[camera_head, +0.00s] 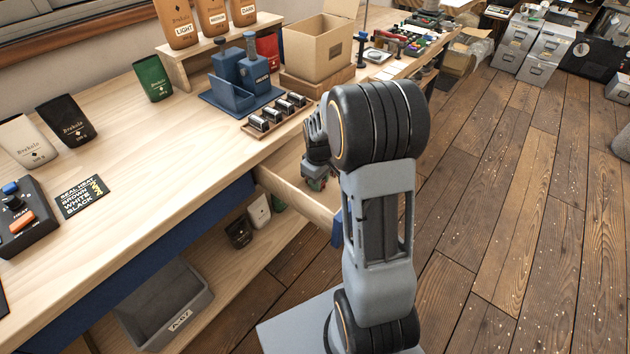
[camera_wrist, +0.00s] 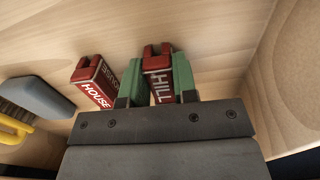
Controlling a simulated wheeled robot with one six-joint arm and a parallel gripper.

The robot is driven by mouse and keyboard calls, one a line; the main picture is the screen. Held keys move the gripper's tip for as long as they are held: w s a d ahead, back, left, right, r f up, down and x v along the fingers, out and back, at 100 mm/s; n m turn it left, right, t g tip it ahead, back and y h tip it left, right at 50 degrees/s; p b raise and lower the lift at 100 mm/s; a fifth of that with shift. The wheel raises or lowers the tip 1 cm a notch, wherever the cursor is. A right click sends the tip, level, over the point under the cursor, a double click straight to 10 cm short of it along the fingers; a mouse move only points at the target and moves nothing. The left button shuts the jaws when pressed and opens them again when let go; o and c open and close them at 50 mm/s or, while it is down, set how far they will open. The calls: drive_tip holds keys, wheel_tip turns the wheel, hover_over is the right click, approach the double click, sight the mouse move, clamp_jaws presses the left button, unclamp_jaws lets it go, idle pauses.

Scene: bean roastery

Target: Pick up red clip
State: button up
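My gripper (camera_head: 316,184) reaches down into an open wooden drawer (camera_head: 285,185). In the wrist view its green fingers (camera_wrist: 158,78) stand on either side of a red piece with a notched top and the word HILL (camera_wrist: 158,62). No clear gap shows between fingers and piece, but I cannot tell if they grip it. A second red piece marked HOUSE (camera_wrist: 93,80) lies just left of the fingers, apart from them. Either could be the red clip. The lower part of the HILL piece is hidden by my gripper.
A blue-grey block (camera_wrist: 38,97), dark bristles and a yellow handle (camera_wrist: 14,127) lie left in the drawer. The drawer wall (camera_wrist: 275,85) is close on the right. Above the drawer, a tray of dark-topped pieces (camera_head: 277,115) stands near the bench edge.

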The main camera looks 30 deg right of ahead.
drive_tip(key=c, duration=0.4)
drive_tip(key=shift+r, duration=0.1)
